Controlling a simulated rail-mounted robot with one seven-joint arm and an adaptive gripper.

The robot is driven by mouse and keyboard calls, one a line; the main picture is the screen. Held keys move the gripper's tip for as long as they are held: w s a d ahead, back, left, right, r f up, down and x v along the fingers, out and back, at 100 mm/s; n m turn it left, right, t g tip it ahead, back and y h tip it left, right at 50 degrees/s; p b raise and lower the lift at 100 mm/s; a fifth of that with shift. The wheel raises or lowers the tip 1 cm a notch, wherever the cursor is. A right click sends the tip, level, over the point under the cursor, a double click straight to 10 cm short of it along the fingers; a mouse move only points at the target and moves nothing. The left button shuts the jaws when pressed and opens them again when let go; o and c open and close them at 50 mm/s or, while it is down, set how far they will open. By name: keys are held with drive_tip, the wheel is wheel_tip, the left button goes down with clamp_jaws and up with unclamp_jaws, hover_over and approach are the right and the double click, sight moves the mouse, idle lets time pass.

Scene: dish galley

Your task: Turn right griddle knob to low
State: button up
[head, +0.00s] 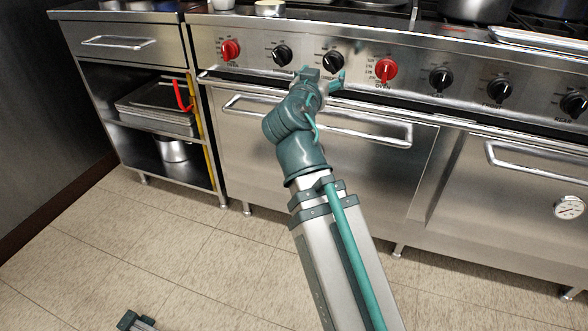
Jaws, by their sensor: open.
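Two black knobs sit between the two red knobs on the steel range's control panel: a left black knob (281,56) and a right black knob (333,61). Their labels are too small to read, so I cannot confirm which is the right griddle knob. My gripper (326,77) is at the right black knob, just in front of and below it in the head view. Its fingers are apart, one to the lower left and one to the lower right of the knob. I cannot tell whether they touch it. The knob's lower part and pointer are not clearly seen.
Red knobs (231,49) (386,70) flank the pair; more black knobs (441,79) run right. Oven door handles (375,133) stick out below the panel. A tray (540,38) and pots are on top. An open shelf unit (150,130) stands left. Floor in front is mostly clear.

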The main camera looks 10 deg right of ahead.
drive_tip(key=a+f+n+g+y+p, duration=0.3)
drive_tip(key=f+g+p, duration=0.1)
drive_tip(key=f, duration=1)
drive_tip(key=a+f+n+g+y+p, duration=0.3)
drive_tip(key=f+g+p, duration=0.1)
drive_tip(key=f, duration=1)
drive_tip(key=shift+s+a+n, duration=0.15)
drive_tip(key=shift+a+n, duration=0.2)
drive_tip(key=shift+n, duration=0.05)
